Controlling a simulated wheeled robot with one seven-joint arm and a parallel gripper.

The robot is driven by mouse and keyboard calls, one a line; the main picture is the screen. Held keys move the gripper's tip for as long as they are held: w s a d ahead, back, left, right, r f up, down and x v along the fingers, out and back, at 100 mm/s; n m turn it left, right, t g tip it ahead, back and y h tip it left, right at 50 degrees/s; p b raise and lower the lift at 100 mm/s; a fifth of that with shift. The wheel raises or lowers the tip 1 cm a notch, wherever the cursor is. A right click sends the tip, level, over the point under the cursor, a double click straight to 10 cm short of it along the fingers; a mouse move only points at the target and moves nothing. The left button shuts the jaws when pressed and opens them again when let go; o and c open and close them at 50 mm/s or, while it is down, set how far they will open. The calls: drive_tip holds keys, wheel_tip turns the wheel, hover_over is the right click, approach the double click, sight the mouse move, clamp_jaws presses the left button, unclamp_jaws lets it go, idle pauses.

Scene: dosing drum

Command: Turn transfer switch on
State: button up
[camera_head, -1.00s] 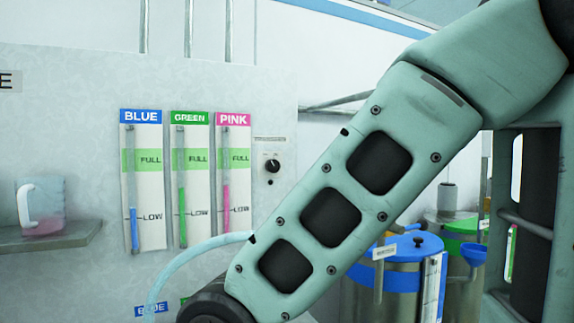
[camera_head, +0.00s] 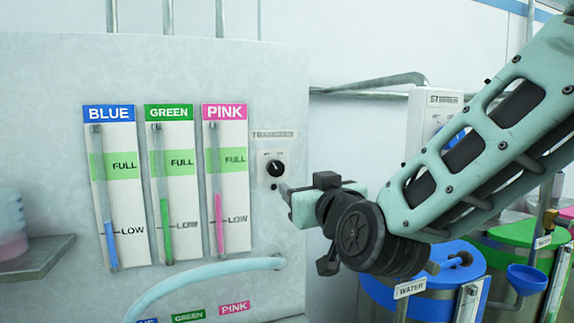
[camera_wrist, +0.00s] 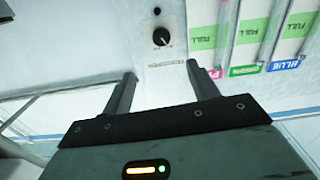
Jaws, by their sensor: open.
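The transfer switch is a small black rotary knob (camera_head: 276,168) on a white plate under a blurred label on the pale panel. Its exact pointer setting is too small to read surely. In the wrist view the knob (camera_wrist: 161,37) shows upside down, ahead of the fingertips and roughly between them. My gripper (camera_head: 287,190) is just to the lower right of the knob in the head view, turned toward the panel. In the wrist view its two fingers (camera_wrist: 158,70) are apart with nothing between them. I see no contact with the knob.
Blue (camera_head: 114,187), green (camera_head: 173,185) and pink (camera_head: 229,180) level gauges are left of the knob. A pale hose (camera_head: 205,272) curves below them. A shelf (camera_head: 32,259) juts out at left. Lidded blue (camera_head: 400,288) and green drums stand at lower right.

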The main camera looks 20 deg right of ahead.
sight(277, 170)
drive_tip(key=w+p, duration=1.1)
drive_tip(key=w, duration=0.5)
drive_tip(key=shift+w+a, duration=0.1)
drive_tip(key=shift+w, duration=0.25)
drive_tip(key=c, duration=1)
